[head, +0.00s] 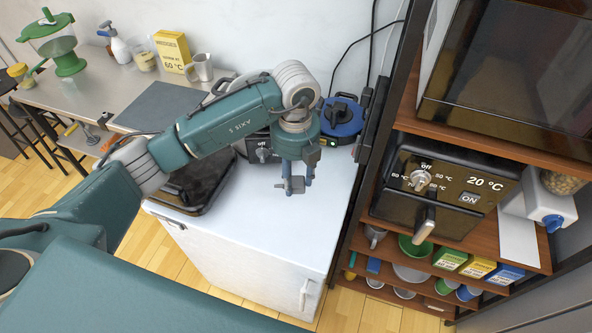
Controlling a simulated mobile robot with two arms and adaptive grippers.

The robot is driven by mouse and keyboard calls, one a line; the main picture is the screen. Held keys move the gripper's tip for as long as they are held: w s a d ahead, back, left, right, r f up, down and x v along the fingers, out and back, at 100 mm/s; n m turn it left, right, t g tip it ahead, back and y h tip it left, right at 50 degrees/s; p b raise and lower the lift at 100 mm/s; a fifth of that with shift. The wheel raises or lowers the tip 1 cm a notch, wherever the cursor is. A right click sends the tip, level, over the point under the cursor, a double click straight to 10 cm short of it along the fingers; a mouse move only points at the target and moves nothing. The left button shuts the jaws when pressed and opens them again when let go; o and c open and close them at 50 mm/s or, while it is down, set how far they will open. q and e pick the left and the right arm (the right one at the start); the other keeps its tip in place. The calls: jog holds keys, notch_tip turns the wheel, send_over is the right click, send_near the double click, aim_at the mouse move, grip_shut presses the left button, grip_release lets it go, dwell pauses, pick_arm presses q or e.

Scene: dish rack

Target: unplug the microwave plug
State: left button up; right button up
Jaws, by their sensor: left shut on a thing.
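My left gripper (296,185) hangs fingers-down over the white top of the low cabinet. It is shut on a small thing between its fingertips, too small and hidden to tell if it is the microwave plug. A large appliance with a dark glass door (515,65), which looks like the microwave, stands on the upper right shelf. A blue and black cable reel (342,117) sits at the back of the cabinet top, behind and right of the gripper. I cannot make out a plug in a socket. My right gripper is not in view.
The white cabinet (245,250) has a black hot plate (196,182) on its left part. A shelf unit with a black oven (440,185) stands close on the right. Black cables (368,45) run up the wall. The cabinet's front right top is clear.

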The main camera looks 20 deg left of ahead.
aim_at(295, 190)
pick_arm(q)
jog(key=shift+d, duration=0.1)
notch_tip(295, 190, down, 4)
jog(key=b, duration=0.4)
jog(key=shift+f, duration=0.2)
jog(key=shift+w+f, duration=0.1)
jog(key=shift+f, duration=0.25)
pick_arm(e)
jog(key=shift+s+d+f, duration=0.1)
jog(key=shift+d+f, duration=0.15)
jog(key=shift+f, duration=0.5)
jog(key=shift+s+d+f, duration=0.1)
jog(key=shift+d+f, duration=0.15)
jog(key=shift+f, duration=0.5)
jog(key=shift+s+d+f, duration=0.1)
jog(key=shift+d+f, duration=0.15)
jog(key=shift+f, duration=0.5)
pick_arm(q)
jog(key=shift+f+b, duration=0.75)
jog(key=shift+b, duration=0.1)
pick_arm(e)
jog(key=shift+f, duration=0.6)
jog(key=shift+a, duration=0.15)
pick_arm(q)
jog(key=shift+f, duration=0.2)
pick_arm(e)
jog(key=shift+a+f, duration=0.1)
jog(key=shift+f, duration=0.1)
